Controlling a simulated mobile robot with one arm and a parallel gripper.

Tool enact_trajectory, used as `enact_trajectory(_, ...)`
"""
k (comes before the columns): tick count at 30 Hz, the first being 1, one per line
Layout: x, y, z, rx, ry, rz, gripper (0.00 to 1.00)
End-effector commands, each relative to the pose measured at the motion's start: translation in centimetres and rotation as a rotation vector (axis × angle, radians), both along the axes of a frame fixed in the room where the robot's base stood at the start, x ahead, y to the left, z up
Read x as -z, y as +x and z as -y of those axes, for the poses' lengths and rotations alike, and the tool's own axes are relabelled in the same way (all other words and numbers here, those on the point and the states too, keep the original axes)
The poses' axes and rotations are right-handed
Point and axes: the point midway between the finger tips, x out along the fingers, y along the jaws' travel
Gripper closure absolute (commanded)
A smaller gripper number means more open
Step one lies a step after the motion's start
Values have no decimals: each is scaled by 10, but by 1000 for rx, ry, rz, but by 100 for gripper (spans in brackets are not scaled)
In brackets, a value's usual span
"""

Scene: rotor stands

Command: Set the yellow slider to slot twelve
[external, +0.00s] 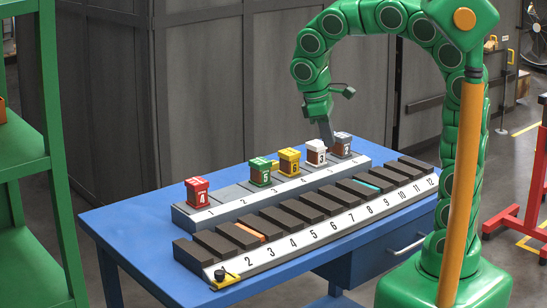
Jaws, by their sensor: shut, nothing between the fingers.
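The yellow slider (226,280) with a black knob sits at the front left end of the numbered rail (325,233), beside slot one. The rail's front strip is marked from 1 at the left to 12 at the far right end. My gripper (329,146) is shut and empty, over the back rail by the white and grey blocks, far from the slider. Whether its tips touch a block is too small to tell.
A back rail (226,212) holds a red block (197,191), a green block (260,172), a yellow block (289,162), a white block (316,152) and a grey block (341,145). Both rails lie on a blue table (135,222). A green shelf (25,150) stands at the left.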

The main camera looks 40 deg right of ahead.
Motion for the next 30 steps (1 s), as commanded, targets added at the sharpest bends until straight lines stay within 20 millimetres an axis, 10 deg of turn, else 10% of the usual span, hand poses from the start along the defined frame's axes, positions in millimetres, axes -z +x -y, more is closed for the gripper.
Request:
enact_trajectory(15,-1,45,-115,-262,-35,-24,100)
enact_trajectory(30,13,49,-244,-531,-64,-50,100)
